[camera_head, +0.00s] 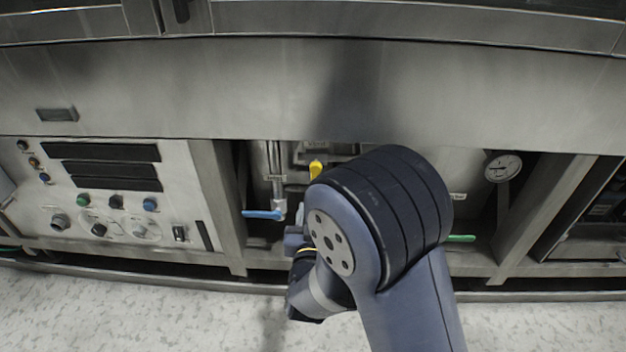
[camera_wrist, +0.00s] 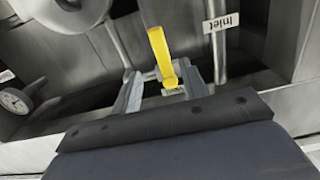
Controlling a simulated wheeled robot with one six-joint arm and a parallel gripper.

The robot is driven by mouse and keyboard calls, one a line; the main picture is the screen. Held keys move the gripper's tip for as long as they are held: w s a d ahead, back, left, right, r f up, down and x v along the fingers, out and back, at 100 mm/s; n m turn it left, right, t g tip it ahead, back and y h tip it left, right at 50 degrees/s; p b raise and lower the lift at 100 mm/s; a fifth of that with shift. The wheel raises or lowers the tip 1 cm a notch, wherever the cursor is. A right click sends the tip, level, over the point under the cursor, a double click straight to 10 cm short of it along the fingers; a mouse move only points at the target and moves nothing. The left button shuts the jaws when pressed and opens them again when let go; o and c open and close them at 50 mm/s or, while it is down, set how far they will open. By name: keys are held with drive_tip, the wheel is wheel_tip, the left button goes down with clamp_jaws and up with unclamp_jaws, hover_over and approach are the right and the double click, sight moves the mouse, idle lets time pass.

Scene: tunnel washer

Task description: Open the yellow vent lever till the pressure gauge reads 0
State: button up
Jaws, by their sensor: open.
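The yellow vent lever (camera_head: 316,168) shows above my arm in the head view, in the open bay under the steel panel. In the wrist view the yellow lever (camera_wrist: 161,50) is tilted, and its lower end lies between my two fingers. My gripper (camera_wrist: 163,77) is open, with one finger on either side of the lever; I cannot tell whether either touches it. In the head view my arm hides most of the gripper. The round pressure gauge (camera_head: 502,168) is at the right of the bay; it is at the left edge of the wrist view (camera_wrist: 15,100). Its reading is too small to tell.
A blue lever (camera_head: 263,214) sits left of the yellow one, below a pipe with a label. A green lever (camera_head: 460,238) is right of my arm. The pipe labelled Inlet (camera_wrist: 219,45) stands close right of the gripper. A control panel (camera_head: 120,215) is at left.

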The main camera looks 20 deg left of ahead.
drive_tip(key=b+x, duration=0.2)
drive_tip(key=x, duration=0.8)
drive_tip(key=shift+w+r+b, duration=0.15)
drive_tip(key=shift+w+b, duration=0.25)
drive_tip(key=shift+a, duration=0.1)
drive_tip(key=shift+c, duration=0.3)
clamp_jaws()
